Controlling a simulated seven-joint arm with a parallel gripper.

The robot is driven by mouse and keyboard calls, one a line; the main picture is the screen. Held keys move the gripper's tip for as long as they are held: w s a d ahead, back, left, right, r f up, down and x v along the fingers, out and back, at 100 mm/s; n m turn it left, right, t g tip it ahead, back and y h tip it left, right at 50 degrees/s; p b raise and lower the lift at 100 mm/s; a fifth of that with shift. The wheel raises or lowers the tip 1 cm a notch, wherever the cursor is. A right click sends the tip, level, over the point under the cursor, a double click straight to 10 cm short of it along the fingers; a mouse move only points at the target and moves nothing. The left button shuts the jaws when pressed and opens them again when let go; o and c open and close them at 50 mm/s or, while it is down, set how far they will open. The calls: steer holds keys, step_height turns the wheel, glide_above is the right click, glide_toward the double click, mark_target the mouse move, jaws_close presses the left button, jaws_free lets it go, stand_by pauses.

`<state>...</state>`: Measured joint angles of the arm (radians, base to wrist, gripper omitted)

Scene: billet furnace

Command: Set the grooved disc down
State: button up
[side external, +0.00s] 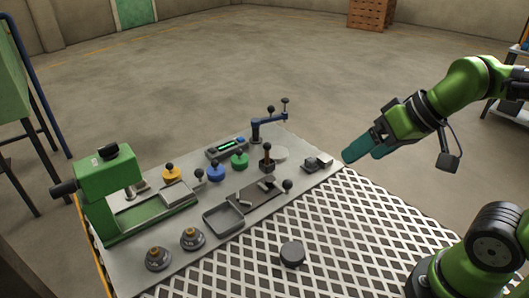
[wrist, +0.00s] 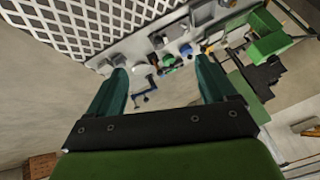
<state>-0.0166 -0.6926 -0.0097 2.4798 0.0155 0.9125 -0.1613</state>
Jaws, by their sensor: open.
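A dark round disc (side external: 292,254) lies flat on the white lattice surface near the front of the side external view. It may be the grooved disc, but no groove can be made out at this size. A pale flat disc (side external: 280,153) lies on the grey panel near the blue crank. My gripper (side external: 361,154) is raised to the right of the panel, apart from both discs. In the wrist view its two teal fingers (wrist: 160,72) are spread with nothing between them. The dark disc cannot be made out in the wrist view.
The grey panel (side external: 180,262) carries a green press (side external: 110,190), several coloured knobs, a blue crank (side external: 268,121), an upright lever (side external: 267,157) and a shallow tray (side external: 223,219). The white lattice (side external: 345,235) is mostly clear. A wooden crate (side external: 369,14) stands far back.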

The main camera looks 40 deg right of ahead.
steer(key=shift+o, duration=0.5)
steer(key=shift+s+d+r+m+t, duration=0.3)
steer(key=shift+m, duration=0.6)
